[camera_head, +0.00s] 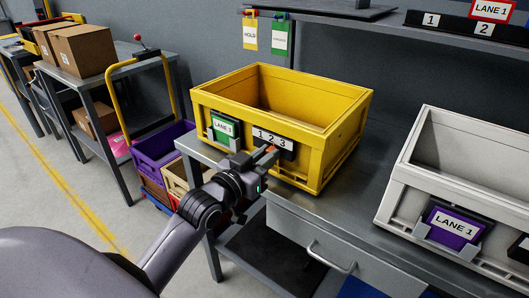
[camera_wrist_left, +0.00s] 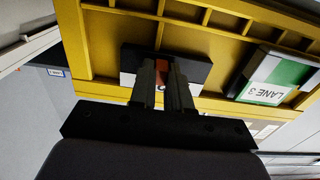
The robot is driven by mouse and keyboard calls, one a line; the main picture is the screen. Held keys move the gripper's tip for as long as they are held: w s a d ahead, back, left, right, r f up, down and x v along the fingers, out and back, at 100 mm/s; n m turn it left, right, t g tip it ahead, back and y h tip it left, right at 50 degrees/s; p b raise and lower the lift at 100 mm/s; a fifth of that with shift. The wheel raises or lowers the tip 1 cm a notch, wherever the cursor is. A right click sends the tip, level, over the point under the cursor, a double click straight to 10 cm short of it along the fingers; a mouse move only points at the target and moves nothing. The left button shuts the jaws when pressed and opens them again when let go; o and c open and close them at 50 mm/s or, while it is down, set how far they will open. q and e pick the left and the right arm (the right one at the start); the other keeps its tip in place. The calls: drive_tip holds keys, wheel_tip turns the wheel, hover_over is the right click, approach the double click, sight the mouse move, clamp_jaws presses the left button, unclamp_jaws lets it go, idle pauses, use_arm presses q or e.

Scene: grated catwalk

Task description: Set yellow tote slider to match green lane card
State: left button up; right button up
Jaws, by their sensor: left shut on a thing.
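The yellow tote (camera_head: 335,150) stands on the grey bench. Its front holds a green lane card (camera_head: 223,127); the card (camera_wrist_left: 268,88) reads LANE 3 upside down in the left wrist view. Beside it is a black slider panel (camera_head: 290,147) marked 1, 2, 3. My left gripper (camera_head: 269,154) is at this panel, its fingers closed around the orange-red slider knob (camera_wrist_left: 162,66). The knob sits near the panel's middle; the fingers hide part of the scale, so I cannot tell its exact number. My right gripper is not in view.
A white tote (camera_head: 440,165) with a purple LANE 1 card (camera_head: 453,226) stands at right. A shelf (camera_head: 390,30) runs behind, with HOLD (camera_head: 250,33) and green tags hanging from it. A drawer (camera_head: 310,240) is below the bench front. Cardboard boxes (camera_head: 83,50) stand at left.

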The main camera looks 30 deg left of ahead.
use_arm(q)
drive_tip(key=shift+s+d+f+p, duration=0.15)
drive_tip(key=shift+d+p, duration=0.2)
drive_tip(key=shift+d, duration=0.75)
idle(0.5)
drive_tip(key=o, duration=0.6)
drive_tip(key=shift+s+a+r+p, duration=0.15)
drive_tip(key=shift+s+p, duration=0.35)
drive_tip(key=shift+s, duration=0.55)
drive_tip(key=s+p, duration=0.1)
drive_tip(key=s, duration=0.4)
drive_tip(key=shift+a, duration=0.15)
